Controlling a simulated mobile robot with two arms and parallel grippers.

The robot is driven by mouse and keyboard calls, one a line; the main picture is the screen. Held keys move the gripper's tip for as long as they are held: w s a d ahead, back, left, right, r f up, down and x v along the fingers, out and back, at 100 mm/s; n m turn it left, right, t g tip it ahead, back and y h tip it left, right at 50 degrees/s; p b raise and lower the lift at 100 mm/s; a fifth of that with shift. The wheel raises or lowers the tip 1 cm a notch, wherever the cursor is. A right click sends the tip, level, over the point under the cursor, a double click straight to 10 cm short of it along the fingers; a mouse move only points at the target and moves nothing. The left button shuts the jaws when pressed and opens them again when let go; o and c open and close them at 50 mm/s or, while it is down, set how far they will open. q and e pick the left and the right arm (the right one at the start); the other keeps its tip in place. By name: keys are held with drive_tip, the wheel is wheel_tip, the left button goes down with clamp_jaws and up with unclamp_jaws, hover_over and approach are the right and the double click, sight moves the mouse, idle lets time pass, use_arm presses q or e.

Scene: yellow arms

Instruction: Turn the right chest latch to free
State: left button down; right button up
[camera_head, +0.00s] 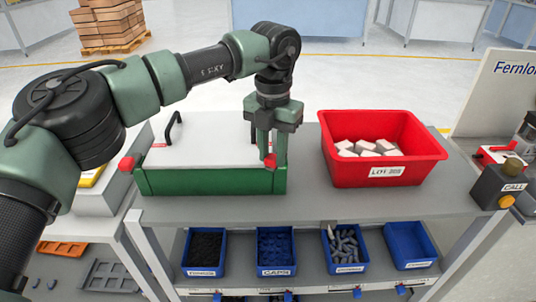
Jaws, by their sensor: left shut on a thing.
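The green chest (210,182) with a pale grey lid (200,142) stands on the grey workbench, left of the red bin. A red left latch (127,164) is at its front left corner. The red right latch (270,161) is at its front right corner. My left gripper (271,150) comes down from above at that corner and is shut on the right latch. Its fingers hide part of the latch, so its exact angle is hard to tell. A black handle (174,129) stands up at the lid's left side. My right gripper is not in view.
A red bin (417,148) with several white blocks is on the workbench (330,204) right of the chest. A grey call box (497,186) stands at the right end. Blue bins (276,251) with parts sit on the shelf below. The bench front is clear.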

use_arm(q)
drive_tip(key=n, duration=0.1)
drive_tip(key=d+n+b, duration=0.1)
drive_tip(key=n, duration=0.1)
drive_tip(key=shift+s+d+r+n, duration=0.1)
drive_tip(key=shift+s+n, duration=0.1)
drive_tip(key=shift+n, duration=0.1)
drive_tip(key=shift+d+n, duration=0.45)
drive_tip(key=shift+n, duration=0.65)
drive_tip(key=shift+r, duration=0.1)
drive_tip(key=c, duration=1.2)
unclamp_jaws()
drive_tip(key=shift+o, duration=0.4)
drive_tip(key=shift+d, duration=0.1)
wheel_tip(320, 180, up, 8)
drive_tip(key=shift+b, duration=0.3)
drive_tip(key=shift+f, duration=0.2)
